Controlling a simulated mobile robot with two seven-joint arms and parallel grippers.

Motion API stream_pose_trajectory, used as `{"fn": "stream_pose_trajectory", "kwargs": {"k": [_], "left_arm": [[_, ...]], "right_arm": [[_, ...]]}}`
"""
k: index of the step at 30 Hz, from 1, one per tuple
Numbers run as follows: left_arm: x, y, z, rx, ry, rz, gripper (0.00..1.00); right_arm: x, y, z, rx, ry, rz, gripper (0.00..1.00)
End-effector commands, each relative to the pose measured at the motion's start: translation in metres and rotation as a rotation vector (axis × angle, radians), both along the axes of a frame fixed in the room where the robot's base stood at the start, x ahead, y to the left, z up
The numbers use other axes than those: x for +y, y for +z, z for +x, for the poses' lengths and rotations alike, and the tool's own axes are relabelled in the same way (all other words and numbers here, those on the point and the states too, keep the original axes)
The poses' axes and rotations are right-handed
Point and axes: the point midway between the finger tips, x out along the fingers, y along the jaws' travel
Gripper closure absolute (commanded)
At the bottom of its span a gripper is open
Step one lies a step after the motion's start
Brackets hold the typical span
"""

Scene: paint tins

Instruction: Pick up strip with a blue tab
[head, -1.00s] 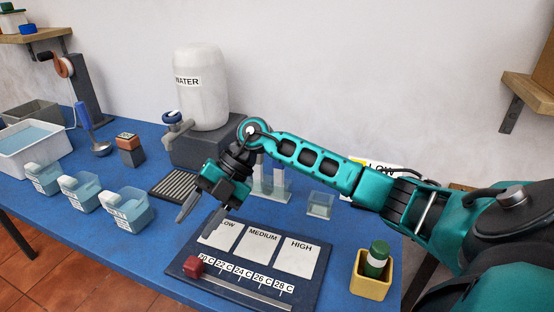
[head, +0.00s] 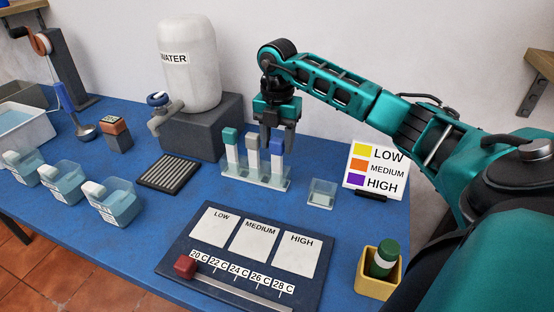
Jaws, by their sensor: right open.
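The strip with a blue tab (head: 276,158) stands upright at the right end of a clear rack (head: 257,181). A strip with a grey tab (head: 252,157) stands in the middle and a strip with a teal tab (head: 231,154) at the left end. My right gripper (head: 278,148) is open and points down over the right part of the rack. Its fingers are close to the blue tab; I cannot tell whether they touch it. My left gripper is out of view.
A small clear cup (head: 321,192) and a LOW/MEDIUM/HIGH colour card (head: 376,172) stand right of the rack. A dark board with a red slider (head: 185,266) lies in front. A yellow holder (head: 373,285) with a green-capped bottle is at front right. A ridged mat (head: 170,174) lies left.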

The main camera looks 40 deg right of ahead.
Motion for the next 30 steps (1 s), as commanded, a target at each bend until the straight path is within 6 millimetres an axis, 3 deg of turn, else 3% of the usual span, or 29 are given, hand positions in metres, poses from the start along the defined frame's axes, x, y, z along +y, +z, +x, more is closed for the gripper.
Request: {"fn": "stream_pose_trajectory", "kwargs": {"k": [12,20,30], "left_arm": [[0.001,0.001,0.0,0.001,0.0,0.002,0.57],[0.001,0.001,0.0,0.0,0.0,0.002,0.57],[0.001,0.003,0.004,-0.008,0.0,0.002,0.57]], "right_arm": [[0.001,-0.051,0.0,0.002,0.001,0.001,0.51],[0.001,-0.054,0.001,-0.001,0.002,0.002,0.51],[0.001,-0.053,0.001,-0.002,0.002,0.001,0.82]]}}
